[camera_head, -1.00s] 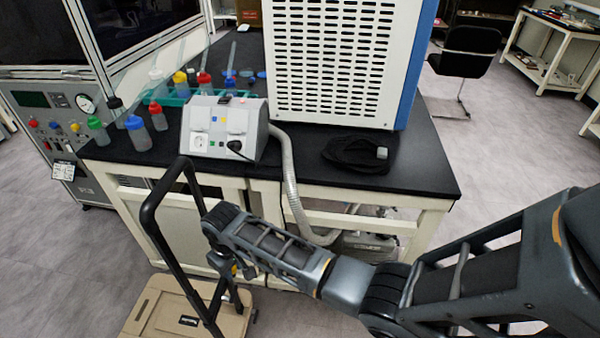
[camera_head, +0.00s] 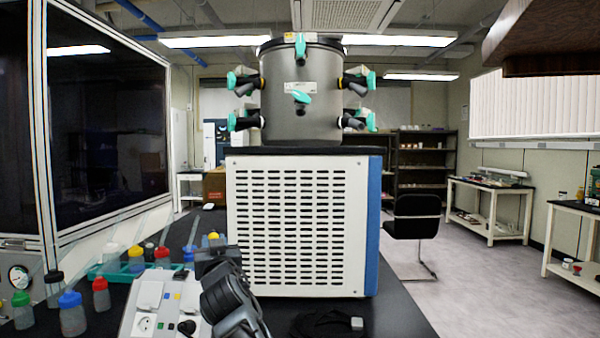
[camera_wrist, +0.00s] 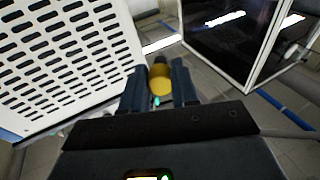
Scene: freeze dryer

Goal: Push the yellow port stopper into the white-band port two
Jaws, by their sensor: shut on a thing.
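The yellow port stopper (camera_wrist: 160,86) is held between the two dark fingers of my gripper (camera_wrist: 159,74) in the wrist view, with a darker part at its far end. The lower right port (camera_head: 352,122) seems to have a white band; the upper right port (camera_head: 350,83) has a yellowish one. My gripper is below and apart from the drum.
The vented cabinet (camera_head: 294,225) fills the middle of the black bench. A grey socket box (camera_head: 155,308) and several colour-capped bottles stand at lower left. A glass-fronted enclosure (camera_head: 105,125) is at the left. A black coiled item (camera_head: 318,324) lies in front.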

